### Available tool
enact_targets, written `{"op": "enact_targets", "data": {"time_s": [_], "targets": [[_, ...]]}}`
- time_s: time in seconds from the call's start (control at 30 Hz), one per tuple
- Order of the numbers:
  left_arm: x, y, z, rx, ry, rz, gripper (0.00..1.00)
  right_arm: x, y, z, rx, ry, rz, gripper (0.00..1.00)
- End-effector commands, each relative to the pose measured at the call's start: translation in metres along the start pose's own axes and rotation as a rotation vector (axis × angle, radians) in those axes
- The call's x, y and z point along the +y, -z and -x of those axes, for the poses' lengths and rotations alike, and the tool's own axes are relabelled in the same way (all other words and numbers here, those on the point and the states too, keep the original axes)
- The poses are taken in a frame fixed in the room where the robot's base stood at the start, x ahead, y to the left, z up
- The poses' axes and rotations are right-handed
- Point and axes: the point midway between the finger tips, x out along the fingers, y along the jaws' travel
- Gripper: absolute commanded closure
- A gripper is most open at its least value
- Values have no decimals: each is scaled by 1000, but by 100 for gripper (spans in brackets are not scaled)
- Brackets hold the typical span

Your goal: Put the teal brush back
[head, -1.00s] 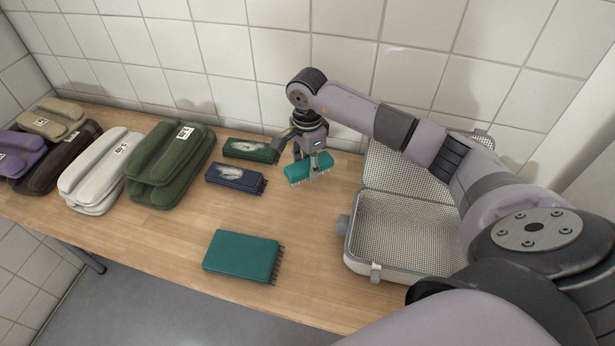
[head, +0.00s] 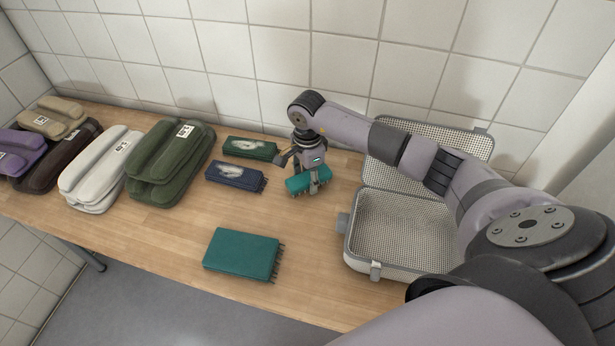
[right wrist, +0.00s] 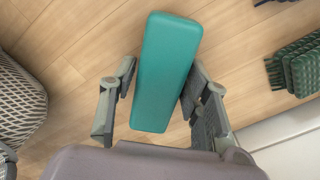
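A teal brush (head: 298,185) is under my right gripper (head: 312,188), on or very near the wooden table left of the open case. In the right wrist view the same brush (right wrist: 165,70) lies between the two fingers of the gripper (right wrist: 160,85), slanted to them. A gap shows at the left finger; the right finger overlaps the brush's edge. The gripper looks open around it. A darker teal brush (head: 240,252), bristles to the right, lies apart near the table's front edge. My left gripper is not in view.
A navy brush (head: 234,175) and a green brush (head: 249,149) lie just left of my right gripper. The open mesh-lined case (head: 400,225) stands at right. Several soft bundles, including a green one (head: 170,165), fill the left. The wooden table (head: 310,270) is clear at centre front.

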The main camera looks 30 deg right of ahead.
Motion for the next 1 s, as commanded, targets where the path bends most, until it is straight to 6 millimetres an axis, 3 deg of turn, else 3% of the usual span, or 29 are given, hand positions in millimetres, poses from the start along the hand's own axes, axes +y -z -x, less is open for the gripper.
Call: {"op": "enact_targets", "data": {"time_s": [0.13, 0.53, 0.67, 1.0], "targets": [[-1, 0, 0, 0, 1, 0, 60, 0, 0, 0, 0, 0, 0, 44], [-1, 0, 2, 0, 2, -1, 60, -1, 0, 6, 0, 2, 0, 44], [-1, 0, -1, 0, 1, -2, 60, -1, 1, 26, 1, 5, 1, 44], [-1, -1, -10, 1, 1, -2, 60, -1, 0, 97, 0, 5, 0, 44]]}}
